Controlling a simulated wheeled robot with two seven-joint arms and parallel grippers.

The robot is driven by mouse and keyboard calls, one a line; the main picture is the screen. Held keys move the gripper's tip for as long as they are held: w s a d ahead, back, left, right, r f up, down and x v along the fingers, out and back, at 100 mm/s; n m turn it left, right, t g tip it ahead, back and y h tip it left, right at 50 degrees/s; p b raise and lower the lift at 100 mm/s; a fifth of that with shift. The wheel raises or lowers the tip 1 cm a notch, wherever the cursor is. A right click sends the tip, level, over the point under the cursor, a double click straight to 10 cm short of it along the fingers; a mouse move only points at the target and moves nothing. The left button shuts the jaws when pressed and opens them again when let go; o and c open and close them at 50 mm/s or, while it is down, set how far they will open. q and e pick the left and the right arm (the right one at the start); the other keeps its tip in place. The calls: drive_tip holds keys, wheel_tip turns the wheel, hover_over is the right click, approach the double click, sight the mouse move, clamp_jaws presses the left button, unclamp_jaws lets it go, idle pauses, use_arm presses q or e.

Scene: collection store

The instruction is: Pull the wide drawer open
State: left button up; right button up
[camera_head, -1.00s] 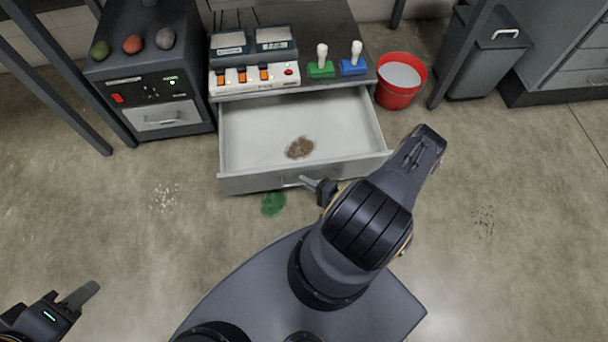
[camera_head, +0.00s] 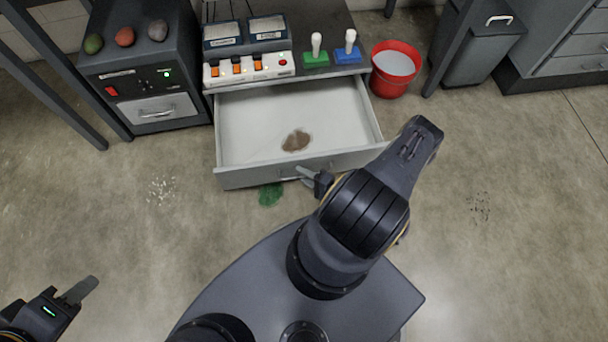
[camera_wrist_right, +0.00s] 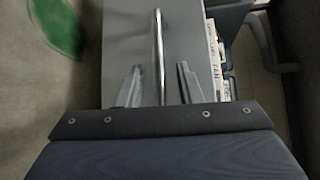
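The wide drawer (camera_head: 240,179) stands well out of the grey cabinet in the head view, its pale inside with a brown patch on show. My right gripper (camera_head: 306,176) is at the drawer's front, at its bar handle (camera_head: 288,179). In the right wrist view the handle (camera_wrist_right: 159,45) runs between the two fingers of the right gripper (camera_wrist_right: 160,85), with a visible gap on each side, so the gripper looks open around it. My left gripper (camera_head: 78,291) is low at the left edge, away from the drawer; only one finger shows clearly.
A switch panel (camera_head: 247,68) and two joysticks stand on the cabinet top. A red bucket (camera_head: 394,68) is right of the drawer. A dark unit with a small drawer (camera_head: 157,110) stands left. A green patch (camera_head: 270,195) marks the floor.

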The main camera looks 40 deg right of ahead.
drive_tip(key=p+v, duration=0.1)
drive_tip(key=v, duration=0.6)
drive_tip(key=shift+s+p, duration=0.4)
drive_tip(key=shift+d+r, duration=0.15)
drive_tip(key=shift+r, duration=0.05)
